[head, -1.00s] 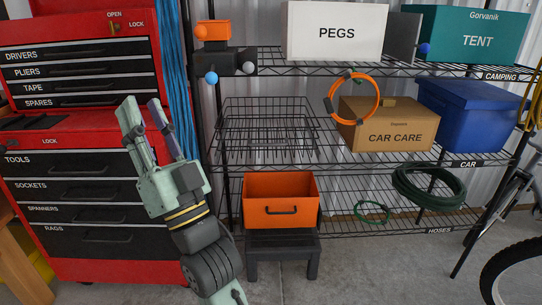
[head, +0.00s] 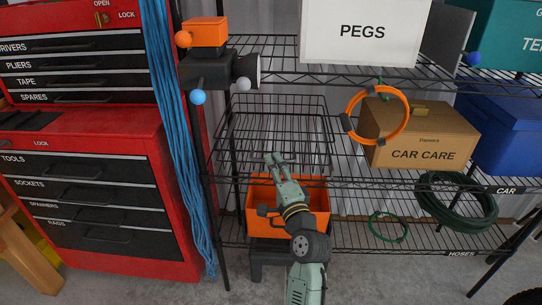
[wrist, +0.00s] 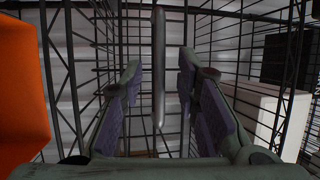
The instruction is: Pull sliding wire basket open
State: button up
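The wire basket (head: 272,128) sits on the middle shelf level of the black wire rack, behind my gripper. My gripper (head: 275,158) is at the basket's lower front in the head view, fingers pointing at the rack. In the wrist view my gripper (wrist: 158,85) is open, its two purple-padded fingers spread apart. A thick grey bar (wrist: 160,70), which looks like a handle, runs upright in the picture between the fingers, with a gap on both sides. Dark wire mesh fills the background. I cannot tell exactly how deep the bar sits between the fingers.
An orange bin (head: 317,200) stands directly below and behind my arm. The car care box (head: 420,145) with an orange ring (head: 352,110) is to the right. A blue cord bundle (head: 175,150) and a red tool cabinet (head: 90,130) are on the left.

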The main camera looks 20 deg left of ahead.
jog(key=shift+x, duration=1.5)
jog(key=shift+c, duration=0.3)
grip_shut()
jog(key=shift+d, duration=0.1)
